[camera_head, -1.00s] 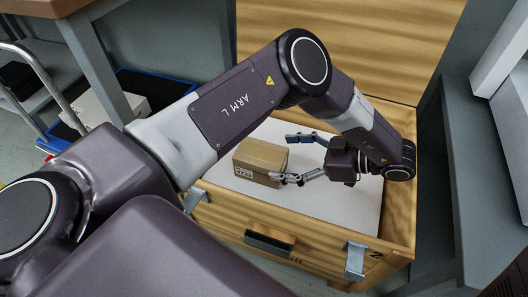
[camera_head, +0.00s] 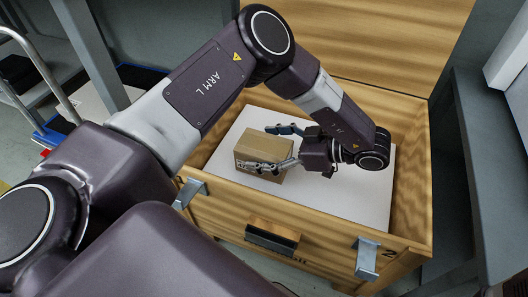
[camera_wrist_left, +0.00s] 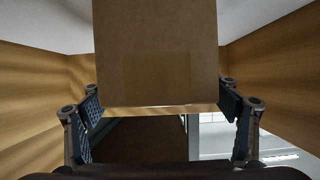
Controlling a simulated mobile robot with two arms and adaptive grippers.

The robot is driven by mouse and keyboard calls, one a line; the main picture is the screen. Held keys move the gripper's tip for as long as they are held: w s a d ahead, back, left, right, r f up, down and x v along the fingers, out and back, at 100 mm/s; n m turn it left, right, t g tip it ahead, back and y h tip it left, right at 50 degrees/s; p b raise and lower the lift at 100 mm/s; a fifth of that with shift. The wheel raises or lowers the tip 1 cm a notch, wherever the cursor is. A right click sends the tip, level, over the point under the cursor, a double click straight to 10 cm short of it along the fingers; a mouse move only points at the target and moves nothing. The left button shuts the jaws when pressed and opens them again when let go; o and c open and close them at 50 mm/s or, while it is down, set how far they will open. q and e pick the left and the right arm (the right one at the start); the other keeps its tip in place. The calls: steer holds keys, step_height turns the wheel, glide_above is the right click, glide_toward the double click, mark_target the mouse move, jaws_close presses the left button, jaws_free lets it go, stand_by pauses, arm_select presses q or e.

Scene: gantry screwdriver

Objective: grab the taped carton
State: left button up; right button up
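The taped carton (camera_head: 263,151) is a small brown box with a printed label on its side. It sits on the white floor of an open wooden crate (camera_head: 412,215). My left gripper (camera_head: 262,148) is open, with one finger along the far side of the carton and the other along its near side. In the left wrist view, the carton (camera_wrist_left: 155,55) fills the upper middle between the two spread fingers (camera_wrist_left: 160,98). A narrow gap shows beside the right finger; contact at the left finger is unclear. My right gripper is out of view.
The crate's raised lid (camera_head: 365,45) stands behind. Metal latches (camera_head: 367,258) and a dark handle (camera_head: 270,240) are on its front wall. The crate floor right of the gripper is clear. A grey bench stands at the right, a trolley at the left.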

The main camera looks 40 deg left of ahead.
arm_select(q)
steer(key=c, duration=1.5)
steer(key=shift+c, duration=0.4)
steer(key=shift+r, duration=0.15)
